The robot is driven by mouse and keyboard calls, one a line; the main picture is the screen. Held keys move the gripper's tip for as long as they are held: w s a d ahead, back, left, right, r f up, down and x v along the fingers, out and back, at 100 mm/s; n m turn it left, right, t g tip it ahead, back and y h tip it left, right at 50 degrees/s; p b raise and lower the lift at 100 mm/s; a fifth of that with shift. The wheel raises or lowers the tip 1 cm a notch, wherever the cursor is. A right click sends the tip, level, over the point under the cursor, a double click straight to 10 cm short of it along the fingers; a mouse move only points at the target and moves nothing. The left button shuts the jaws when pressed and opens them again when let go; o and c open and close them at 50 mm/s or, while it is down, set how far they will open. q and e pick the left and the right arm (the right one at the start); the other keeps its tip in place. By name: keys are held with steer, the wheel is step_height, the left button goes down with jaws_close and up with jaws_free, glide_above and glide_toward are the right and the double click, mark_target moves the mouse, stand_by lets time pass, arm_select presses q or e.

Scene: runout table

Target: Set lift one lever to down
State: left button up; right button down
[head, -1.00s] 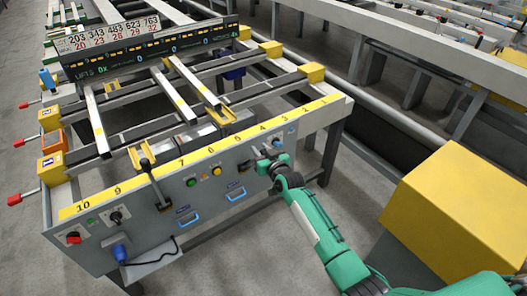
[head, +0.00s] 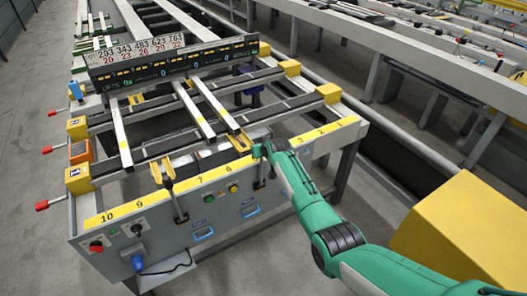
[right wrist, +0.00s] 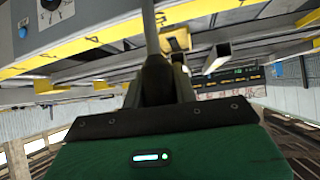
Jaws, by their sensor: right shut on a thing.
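My right gripper (head: 262,152) is at the top edge of the front panel (head: 150,240), near the yellow number strip. In the right wrist view it is shut on a lever (right wrist: 150,28), with the grey rod standing out beyond my dark fingers (right wrist: 160,82). In the head view my gripper and arm hide most of this lever, and I cannot read a label on it. A second lever (head: 180,208) stands on the panel to the left, under a yellow bracket. My left gripper is not in view.
Red-tipped handles (head: 42,205) stick out at the table's left side. Blue handles (head: 203,235), buttons and a blue plug (head: 138,263) are on the panel. A display board (head: 175,60) stands across the table. A yellow block (head: 465,225) is at the right.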

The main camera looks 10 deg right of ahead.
steer(key=shift+w+a+r, duration=0.15)
steer(key=shift+w, duration=0.3)
steer(key=c, duration=1.1)
jaws_free()
steer(key=v, duration=1.3)
steer(key=shift+s+r, duration=0.15)
steer(key=shift+r, duration=0.2)
